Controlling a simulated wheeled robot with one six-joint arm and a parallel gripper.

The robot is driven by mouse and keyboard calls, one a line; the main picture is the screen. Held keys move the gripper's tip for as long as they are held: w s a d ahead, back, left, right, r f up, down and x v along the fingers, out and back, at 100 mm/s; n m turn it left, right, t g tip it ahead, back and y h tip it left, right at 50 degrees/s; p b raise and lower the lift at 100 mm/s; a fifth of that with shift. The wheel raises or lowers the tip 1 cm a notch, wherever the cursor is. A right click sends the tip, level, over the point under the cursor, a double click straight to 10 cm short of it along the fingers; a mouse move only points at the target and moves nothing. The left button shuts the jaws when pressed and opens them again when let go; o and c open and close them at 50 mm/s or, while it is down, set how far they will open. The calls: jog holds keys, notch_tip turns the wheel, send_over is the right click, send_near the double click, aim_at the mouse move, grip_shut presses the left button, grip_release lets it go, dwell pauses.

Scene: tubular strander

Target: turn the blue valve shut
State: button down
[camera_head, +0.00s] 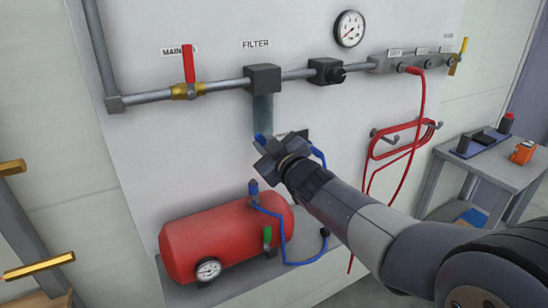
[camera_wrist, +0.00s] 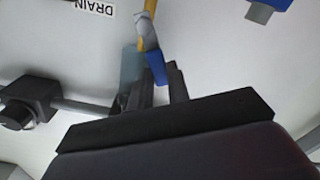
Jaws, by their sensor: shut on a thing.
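The blue valve lever (camera_wrist: 156,68) sits between the two fingers of my gripper (camera_wrist: 153,82) in the wrist view. It joins a grey valve body (camera_wrist: 146,32) on a brass-coloured stem. An upside-down DRAIN label (camera_wrist: 95,6) is beside it. In the head view a small blue piece of the lever (camera_head: 261,139) shows at the tip of my gripper (camera_head: 266,148), just under the clear filter bowl (camera_head: 263,112). My gripper is shut on the lever. My wrist hides most of the valve in the head view.
A red-handled main valve (camera_head: 188,65) is on the pipe at upper left. A red tank (camera_head: 225,245) with a blue hose (camera_head: 283,235) lies below my gripper. A coiled red hose (camera_head: 395,145) hangs to the right, near a side table (camera_head: 490,165).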

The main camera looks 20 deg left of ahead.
jog(key=shift+s+a+f+n+b, duration=0.3)
jog(key=shift+f+n+b, duration=0.45)
jog(key=shift+n+b, duration=1.15)
jog(key=shift+s+a+f+n+b, duration=0.3)
jog(key=shift+f+n+b, duration=0.45)
jog(key=shift+n+b, duration=1.1)
jog(key=shift+s+a+f+n+b, duration=0.3)
jog(key=shift+f+n+b, duration=0.45)
jog(key=shift+n+b, duration=1.1)
jog(key=shift+d+n, duration=0.1)
jog(key=shift+n, duration=0.3)
jog(key=c, duration=1.3)
grip_release()
jog(key=shift+c, duration=0.2)
